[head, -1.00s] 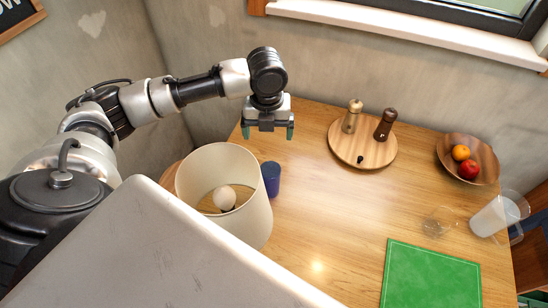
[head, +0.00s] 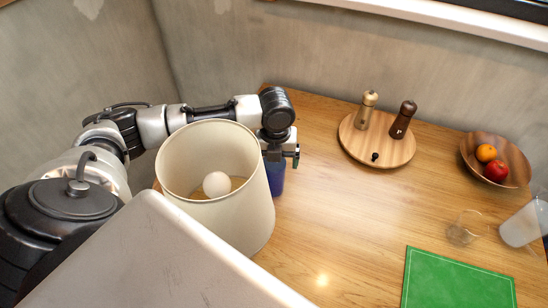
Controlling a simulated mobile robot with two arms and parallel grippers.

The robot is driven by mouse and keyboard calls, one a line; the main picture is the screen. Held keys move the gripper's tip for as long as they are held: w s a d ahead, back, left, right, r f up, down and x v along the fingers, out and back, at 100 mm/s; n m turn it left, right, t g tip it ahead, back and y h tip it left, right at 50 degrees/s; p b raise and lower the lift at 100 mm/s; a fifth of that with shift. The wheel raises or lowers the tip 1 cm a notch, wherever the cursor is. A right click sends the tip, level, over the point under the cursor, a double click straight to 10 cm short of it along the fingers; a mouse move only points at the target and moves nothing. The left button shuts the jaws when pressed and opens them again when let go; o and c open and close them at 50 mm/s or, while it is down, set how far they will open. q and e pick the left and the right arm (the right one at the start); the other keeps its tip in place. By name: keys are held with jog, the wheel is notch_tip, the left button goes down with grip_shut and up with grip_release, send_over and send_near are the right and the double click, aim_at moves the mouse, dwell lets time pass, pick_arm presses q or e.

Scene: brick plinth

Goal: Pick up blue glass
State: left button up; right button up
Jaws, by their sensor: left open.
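The blue glass (head: 276,180) stands on the wooden table just right of the cream lampshade, which hides part of its left side. My left gripper (head: 280,157) is open and points down at the top of the glass, covering its rim. One teal-tipped finger shows on the right side of the glass. The other finger is mostly hidden, so I cannot tell whether the jaws are around the glass or just above it. My right gripper is not in view.
The cream lampshade (head: 245,215) with a bulb inside stands close against the left arm. A round board (head: 350,148) with two mills, a fruit bowl (head: 520,168), a clear glass (head: 462,230), a pitcher (head: 522,226) and a green mat (head: 458,280) lie right. The table's middle is clear.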

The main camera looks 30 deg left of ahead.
aim_at(274, 170)
pick_arm(q)
jog(key=f, duration=0.5)
jog(key=shift+a+f, duration=0.1)
jog(key=shift+a, duration=0.1)
jog(key=c, duration=1.1)
